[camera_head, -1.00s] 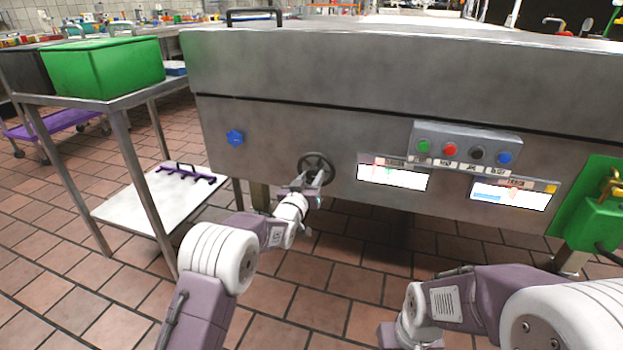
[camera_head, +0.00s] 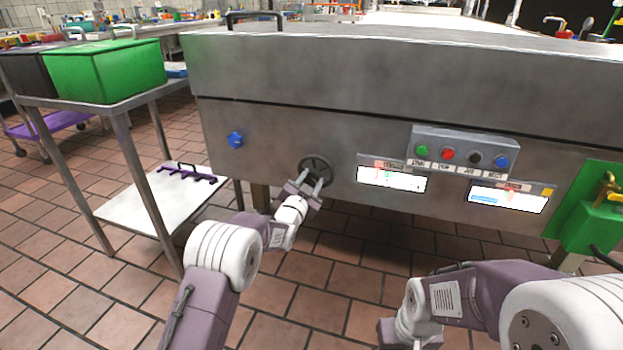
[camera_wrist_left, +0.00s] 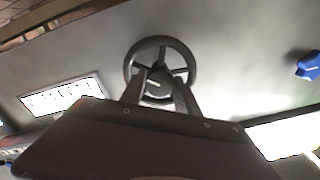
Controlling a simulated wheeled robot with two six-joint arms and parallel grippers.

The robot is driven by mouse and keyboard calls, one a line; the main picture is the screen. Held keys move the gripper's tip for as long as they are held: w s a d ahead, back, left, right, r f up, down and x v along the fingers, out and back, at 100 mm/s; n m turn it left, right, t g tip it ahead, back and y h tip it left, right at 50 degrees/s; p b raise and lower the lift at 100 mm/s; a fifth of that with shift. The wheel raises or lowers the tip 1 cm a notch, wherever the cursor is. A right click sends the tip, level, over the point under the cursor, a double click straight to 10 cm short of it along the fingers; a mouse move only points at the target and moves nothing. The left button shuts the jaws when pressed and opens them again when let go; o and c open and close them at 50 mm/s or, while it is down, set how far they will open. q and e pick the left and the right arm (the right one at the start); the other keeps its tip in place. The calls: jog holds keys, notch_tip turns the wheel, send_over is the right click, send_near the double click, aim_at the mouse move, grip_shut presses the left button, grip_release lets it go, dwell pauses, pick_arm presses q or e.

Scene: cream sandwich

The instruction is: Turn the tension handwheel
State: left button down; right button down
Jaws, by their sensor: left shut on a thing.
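The tension handwheel (camera_head: 316,164) is a dark spoked wheel on the front of the steel machine, left of the two screens. My left gripper (camera_head: 313,180) reaches up to it from below and is shut on it. In the left wrist view the handwheel (camera_wrist_left: 160,43) shows its round rim and spokes, and the two fingers of my left gripper (camera_wrist_left: 160,88) sit on either side of its hub.
A control box (camera_head: 464,148) with green, red, black and blue buttons sits right of the handwheel. A blue knob (camera_head: 235,140) is to its left. A steel cart (camera_head: 133,97) with a green bin (camera_head: 104,70) stands at left. Tiled floor is open below.

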pick_arm(q)
jog(key=m+p, duration=0.1)
jog(key=m, duration=0.4)
jog(key=shift+m, duration=0.3)
jog(key=m, duration=0.5)
jog(key=shift+p, duration=0.4)
jog(key=m, duration=1.1)
jog(key=shift+p, duration=0.35)
jog(key=shift+m, duration=0.3)
jog(key=c, duration=0.9)
grip_release()
jog(key=shift+r, duration=0.1)
